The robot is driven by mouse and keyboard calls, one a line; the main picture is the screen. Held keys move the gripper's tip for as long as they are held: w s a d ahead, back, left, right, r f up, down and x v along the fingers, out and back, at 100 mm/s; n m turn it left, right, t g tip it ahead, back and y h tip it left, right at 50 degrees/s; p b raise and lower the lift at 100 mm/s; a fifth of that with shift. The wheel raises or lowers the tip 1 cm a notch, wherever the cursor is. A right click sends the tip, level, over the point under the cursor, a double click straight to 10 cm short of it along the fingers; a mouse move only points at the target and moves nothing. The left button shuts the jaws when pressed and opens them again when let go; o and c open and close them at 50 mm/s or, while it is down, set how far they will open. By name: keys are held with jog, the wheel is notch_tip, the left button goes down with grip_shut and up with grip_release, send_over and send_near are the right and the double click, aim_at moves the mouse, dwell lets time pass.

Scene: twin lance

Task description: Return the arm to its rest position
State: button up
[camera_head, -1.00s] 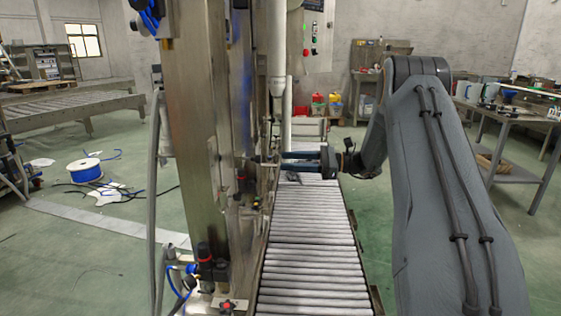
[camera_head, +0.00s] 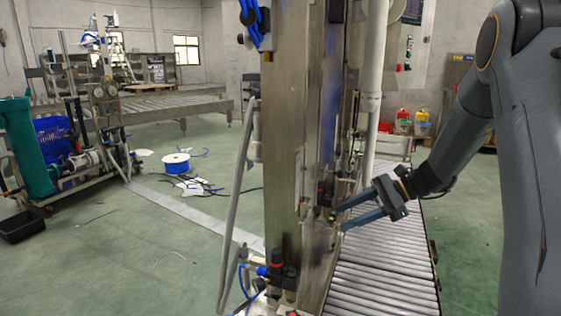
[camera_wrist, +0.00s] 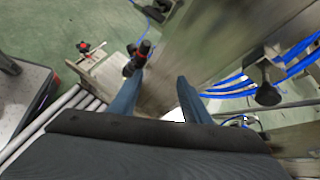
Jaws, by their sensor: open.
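My gripper (camera_head: 340,218) is at the right of the head view, at the end of my grey arm. Its two blue fingers are apart with nothing between them. They point left toward the steel column (camera_head: 290,150) of the machine, above the roller conveyor (camera_head: 385,270). In the wrist view my gripper's fingers (camera_wrist: 155,95) are spread, with the steel machine surface beyond them. I cannot tell whether a fingertip touches the machine.
Blue hoses and a black knob (camera_wrist: 267,94) are close by the right finger. A red-and-black valve (camera_head: 277,270) sits low on the column. A blue cable spool (camera_head: 176,164) lies on the open green floor at left. A green cylinder rig (camera_head: 28,150) stands far left.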

jog(key=s+f+n+h, duration=0.3)
jog(key=s+n+h, duration=0.8)
jog(key=s+n, duration=0.85)
jog(key=s+a+r+g+p, duration=0.1)
jog(key=s+a+r, duration=0.35)
jog(key=s, duration=0.25)
jog(key=s+a+r+g+p, duration=0.1)
jog(key=s+a+r, duration=0.35)
jog(key=s, duration=0.25)
jog(key=d+r+m+p, duration=0.3)
jog(key=d+r+p, duration=0.5)
jog(key=p, duration=0.8)
jog(key=shift+r, duration=0.2)
jog(key=shift+s+d+m, duration=0.1)
jog(key=shift+m, duration=0.15)
